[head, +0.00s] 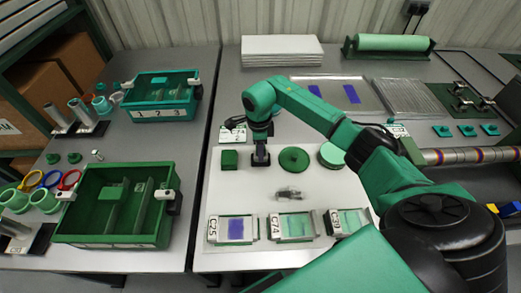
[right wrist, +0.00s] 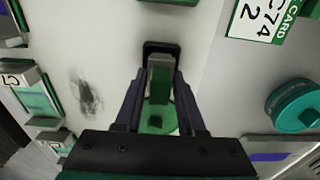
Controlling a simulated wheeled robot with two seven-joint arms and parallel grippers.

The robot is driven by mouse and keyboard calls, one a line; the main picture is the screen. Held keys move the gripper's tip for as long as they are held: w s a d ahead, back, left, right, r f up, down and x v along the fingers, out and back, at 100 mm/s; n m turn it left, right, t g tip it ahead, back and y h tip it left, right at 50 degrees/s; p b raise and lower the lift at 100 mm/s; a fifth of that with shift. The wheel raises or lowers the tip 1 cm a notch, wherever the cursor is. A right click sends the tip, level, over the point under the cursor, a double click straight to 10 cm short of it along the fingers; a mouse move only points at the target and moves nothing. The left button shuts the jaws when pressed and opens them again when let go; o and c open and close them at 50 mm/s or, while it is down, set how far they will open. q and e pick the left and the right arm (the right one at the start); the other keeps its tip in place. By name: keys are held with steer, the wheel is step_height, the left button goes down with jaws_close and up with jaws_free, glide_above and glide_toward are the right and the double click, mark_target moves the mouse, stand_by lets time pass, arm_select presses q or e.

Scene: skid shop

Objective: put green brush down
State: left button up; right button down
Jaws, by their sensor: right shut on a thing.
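My right gripper (head: 260,147) points down over the pale work mat (head: 256,200), between a green block and a green disc. In the right wrist view its fingers (right wrist: 160,85) are closed on the green brush (right wrist: 160,68), whose grey-green body stands between them with a black-edged end beyond. In the head view the dark lower end is at or just above the mat; I cannot tell whether it touches. Most of the brush is hidden by the gripper in the head view. My left gripper is not in view.
A green block (head: 229,159), a green disc (head: 293,160) and a pale green round tub (head: 332,154) stand close by. A dark smudge (head: 289,194) lies nearer, before a row of framed trays (head: 235,229). A green bin (head: 117,205) stands left.

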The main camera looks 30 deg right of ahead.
steer(key=shift+f, duration=0.45)
steer(key=c, duration=0.5)
jaws_free()
steer(key=shift+r, duration=0.4)
steer(key=r+b, duration=0.1)
steer(key=r, duration=0.4)
steer(key=r+b, duration=0.1)
steer(key=r, duration=0.5)
steer(key=shift+w+a, duration=0.1)
steer(key=shift+a, duration=0.1)
steer(key=shift+r, duration=0.35)
